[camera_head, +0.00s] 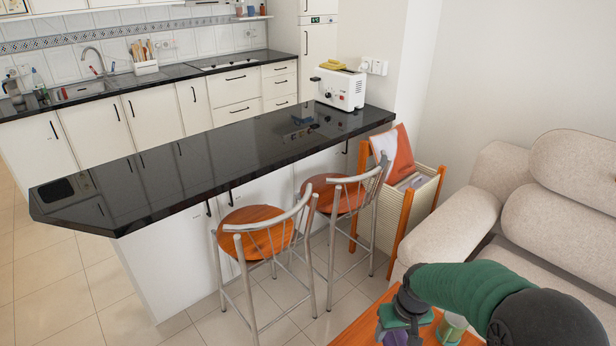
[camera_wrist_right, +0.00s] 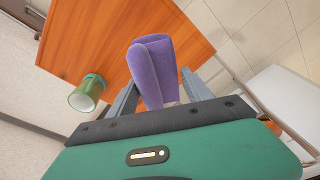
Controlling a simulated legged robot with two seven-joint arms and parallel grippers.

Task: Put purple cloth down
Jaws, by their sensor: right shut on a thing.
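The purple cloth (camera_wrist_right: 152,72) is folded into a thick bundle in the right wrist view. My right gripper (camera_wrist_right: 160,85) is shut on it, one finger at each side. The cloth sticks out past the fingertips, over the orange-brown wooden table (camera_wrist_right: 100,30). I cannot tell whether it touches the tabletop. In the head view my right gripper (camera_head: 403,318) is at the bottom right, with a bit of purple below it. The table (camera_head: 358,332) shows only partly there, at the lower edge. My left gripper is not in view.
A green cup (camera_wrist_right: 88,93) stands on the table left of the cloth in the wrist view; it also shows in the head view (camera_head: 452,327). A beige sofa (camera_head: 560,190) is at the right. Two stools (camera_head: 255,225) stand before the black counter (camera_head: 200,165), which has a toaster (camera_head: 342,88).

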